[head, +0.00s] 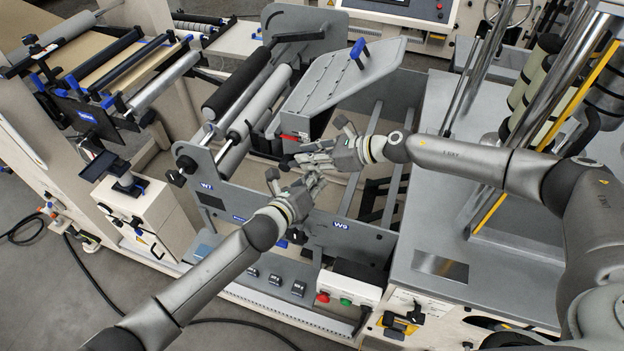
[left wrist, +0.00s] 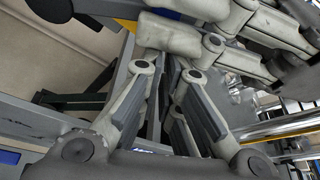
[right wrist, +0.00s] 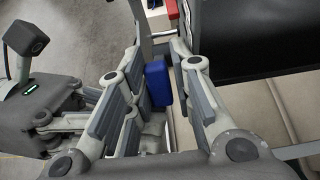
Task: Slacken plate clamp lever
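My right gripper (head: 316,148) is over the middle of the machine frame, pointing left. In the right wrist view its fingers (right wrist: 158,100) are apart. A blue block (right wrist: 158,84), which looks like a lever handle, shows in the gap between them, with space visible on both sides. I cannot tell how deep it lies. My left gripper (head: 293,180) is just below and in front of the right one. Its fingers (left wrist: 163,95) are apart, with nothing held between them. In the head view both grippers cover the spot where that blue block might be.
A grey plate (head: 335,85) carries another blue-tipped lever (head: 359,50) behind the grippers. A grey front wall (head: 340,237) stands below. The right arm crosses above a grey deck (head: 450,215). The two grippers are very close together.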

